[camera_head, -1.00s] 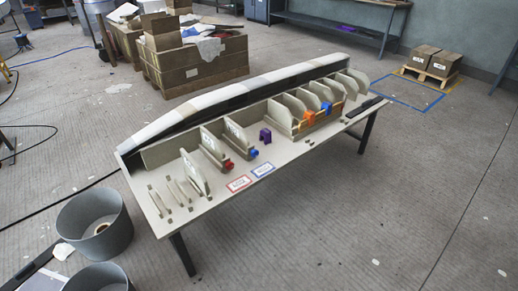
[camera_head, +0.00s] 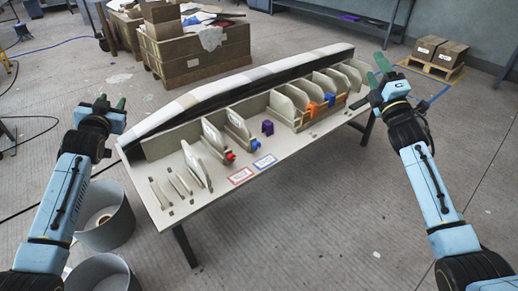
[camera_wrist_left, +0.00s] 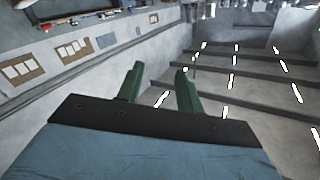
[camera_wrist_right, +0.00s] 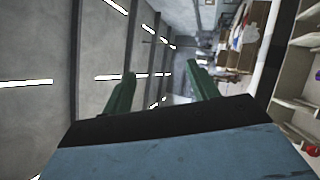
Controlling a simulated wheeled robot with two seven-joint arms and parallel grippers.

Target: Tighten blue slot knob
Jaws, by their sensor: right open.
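A blue knob (camera_head: 256,144) sits at the front end of an upright slotted panel (camera_head: 237,125) near the middle of the table's front edge. A second blue knob (camera_head: 332,100) is further right, at the row of upright panels. My left gripper (camera_head: 110,102) is raised left of the table, away from the knobs. Its green fingers are apart and empty in the left wrist view (camera_wrist_left: 158,78). My right gripper (camera_head: 378,70) is raised at the table's right end, also away from the knobs. Its fingers are apart and empty in the right wrist view (camera_wrist_right: 161,78).
A red knob (camera_head: 230,157), a purple piece (camera_head: 267,127) and an orange piece (camera_head: 311,109) are on the table. A red-edged label (camera_head: 241,176) and a blue-edged label (camera_head: 265,162) lie at its front. A long curved mould runs along the back. Grey bins (camera_head: 108,222) stand at front left.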

